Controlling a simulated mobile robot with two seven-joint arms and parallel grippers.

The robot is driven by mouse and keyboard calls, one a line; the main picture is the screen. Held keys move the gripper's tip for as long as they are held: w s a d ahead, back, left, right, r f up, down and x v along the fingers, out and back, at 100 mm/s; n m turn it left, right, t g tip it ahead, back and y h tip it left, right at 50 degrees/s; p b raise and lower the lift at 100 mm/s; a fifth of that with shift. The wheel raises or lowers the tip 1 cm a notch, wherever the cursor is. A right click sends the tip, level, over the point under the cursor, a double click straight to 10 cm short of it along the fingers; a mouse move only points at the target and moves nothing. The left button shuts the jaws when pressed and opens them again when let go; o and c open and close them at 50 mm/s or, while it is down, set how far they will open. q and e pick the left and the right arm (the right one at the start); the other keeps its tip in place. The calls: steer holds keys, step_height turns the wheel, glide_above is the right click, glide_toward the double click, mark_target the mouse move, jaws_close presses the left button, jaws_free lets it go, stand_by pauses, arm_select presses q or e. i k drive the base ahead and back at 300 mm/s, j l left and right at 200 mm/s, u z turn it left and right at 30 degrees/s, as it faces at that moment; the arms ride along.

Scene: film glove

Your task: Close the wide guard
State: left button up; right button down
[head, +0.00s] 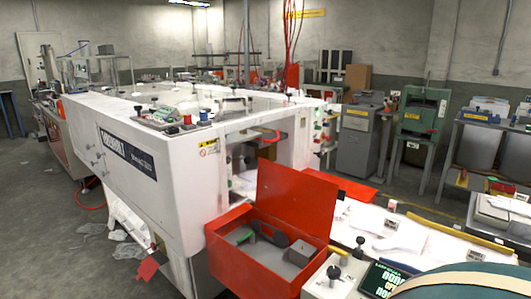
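A long white machine (150,150) stands at the left and centre, with an opening in its near right end. Beside that end is a red open-topped box (255,270) with dark and grey parts and a green piece inside. A wide red panel (290,200) stands raised at the box's back edge, like an open lid. I cannot tell for sure whether this panel is the wide guard; no label names it. Neither of my grippers is in view, and nothing is seen touching the panel.
A white work surface with papers (400,235) runs right from the box. A control unit with a green display (385,278) stands at the front. A grey cabinet (357,140) and a green machine (420,115) stand behind. Grey floor (40,210) is open at the left.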

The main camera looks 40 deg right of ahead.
mark_target(312, 211)
steer(key=i+z, duration=0.35)
steer(key=i+j+z, duration=0.65)
steer(key=i, duration=0.15)
steer(key=l, duration=0.1)
